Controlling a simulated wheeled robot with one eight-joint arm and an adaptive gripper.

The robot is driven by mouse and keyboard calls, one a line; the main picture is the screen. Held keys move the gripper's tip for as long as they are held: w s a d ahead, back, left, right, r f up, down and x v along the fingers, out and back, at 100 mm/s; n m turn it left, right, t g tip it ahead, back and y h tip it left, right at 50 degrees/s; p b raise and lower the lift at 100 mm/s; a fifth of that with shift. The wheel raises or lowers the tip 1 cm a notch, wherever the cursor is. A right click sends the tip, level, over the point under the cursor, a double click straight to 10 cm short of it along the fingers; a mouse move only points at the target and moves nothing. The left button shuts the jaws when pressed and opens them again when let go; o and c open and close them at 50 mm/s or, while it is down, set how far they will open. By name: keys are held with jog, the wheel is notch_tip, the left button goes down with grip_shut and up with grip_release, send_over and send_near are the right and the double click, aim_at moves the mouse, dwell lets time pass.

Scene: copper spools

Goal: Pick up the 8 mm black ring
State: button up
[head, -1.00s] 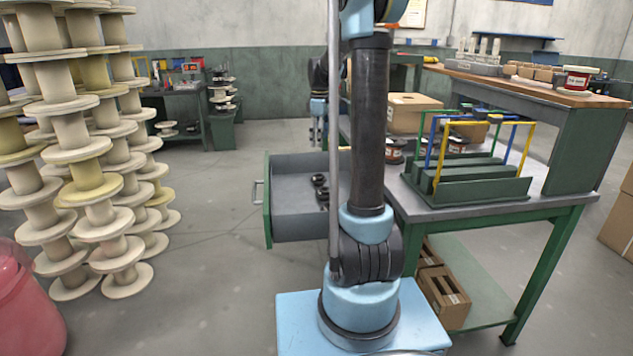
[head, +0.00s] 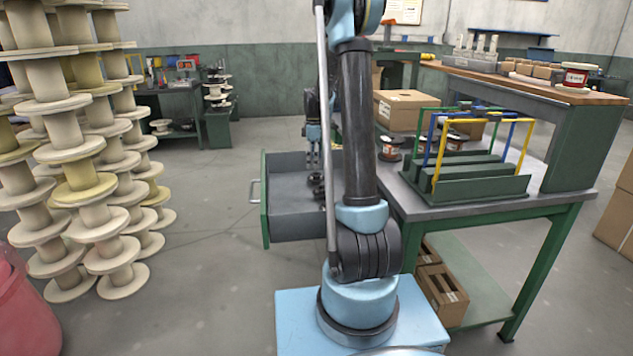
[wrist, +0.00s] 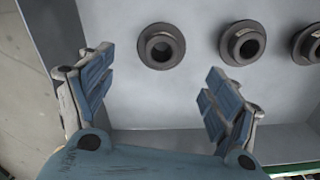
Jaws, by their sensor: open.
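Several dark, flanged rings with round holes lie in an open grey drawer (head: 285,228). In the wrist view, one ring (wrist: 161,46) lies just ahead of the gap between my fingers, a second (wrist: 242,44) is beyond the right finger, and a third (wrist: 308,44) is cut by the right edge. No size marks can be read, so I cannot tell which is the 8 mm one. My gripper (wrist: 155,78) is open and empty, with blue-padded fingers spread wide. In the head view, my gripper (head: 313,152) hangs over the drawer, and my arm partly hides the rings (head: 317,186).
The drawer's walls surround the rings, with its green front (head: 265,200) at left. The workbench (head: 480,205) at right bears a green rack (head: 475,180) with coloured frames and a cardboard box (head: 402,108). Stacked spools (head: 90,170) stand at far left. The floor between is clear.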

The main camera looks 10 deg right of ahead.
aim_at(315, 174)
jog(key=shift+d+f, duration=0.1)
jog(key=shift+f, duration=3.5)
jog(key=shift+c, duration=0.2)
jog(key=c, duration=1)
